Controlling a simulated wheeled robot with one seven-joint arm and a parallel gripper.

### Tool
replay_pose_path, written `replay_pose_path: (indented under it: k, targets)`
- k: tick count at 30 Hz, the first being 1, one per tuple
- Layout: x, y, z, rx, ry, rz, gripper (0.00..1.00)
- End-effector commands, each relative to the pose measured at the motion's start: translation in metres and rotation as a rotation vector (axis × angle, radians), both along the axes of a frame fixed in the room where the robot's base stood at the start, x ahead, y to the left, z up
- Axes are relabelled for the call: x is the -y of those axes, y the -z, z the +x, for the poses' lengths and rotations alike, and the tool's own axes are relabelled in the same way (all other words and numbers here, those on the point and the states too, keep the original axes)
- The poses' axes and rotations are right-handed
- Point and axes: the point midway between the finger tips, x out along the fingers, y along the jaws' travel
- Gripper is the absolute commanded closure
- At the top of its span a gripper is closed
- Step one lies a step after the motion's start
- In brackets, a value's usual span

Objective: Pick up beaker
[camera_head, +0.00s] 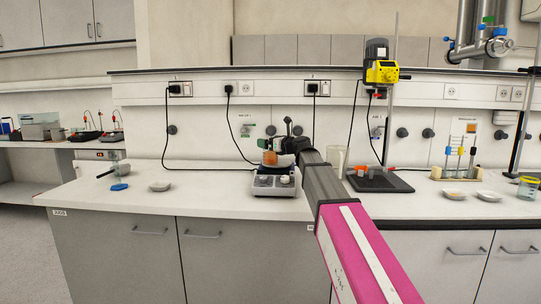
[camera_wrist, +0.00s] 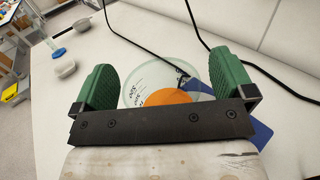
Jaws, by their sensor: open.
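A clear glass beaker (camera_wrist: 141,80) with printed markings and orange contents sits between the two green fingers of my gripper (camera_wrist: 162,72) in the wrist view. The fingers are open, one to each side of it, with a gap visible on both sides. In the head view the orange of the beaker (camera_head: 286,160) shows on top of a small hotplate (camera_head: 272,185), in front of the wall. My gripper (camera_head: 290,142) is over it there, partly hiding it. The beaker's lower part is hidden by my gripper in the wrist view.
A tall pale container (camera_head: 337,158) stands just right of my arm. A stirrer stand on a dark base (camera_head: 382,182) is farther right. Dishes (camera_head: 160,186) and a blue item (camera_head: 120,187) lie at left. A black cable (camera_wrist: 140,45) runs behind the beaker.

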Motion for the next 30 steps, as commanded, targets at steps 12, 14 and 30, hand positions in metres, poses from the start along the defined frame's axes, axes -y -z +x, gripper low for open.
replay_pose_path:
  k: [12, 14, 30]
  targets:
    - [0.0, 0.0, 0.0, 0.0, 0.0, 0.001, 0.76]
    - [0.0, 0.0, 0.0, 0.001, 0.0, 0.001, 0.76]
    - [0.0, -0.022, 0.0, 0.001, -0.001, 0.0, 0.76]
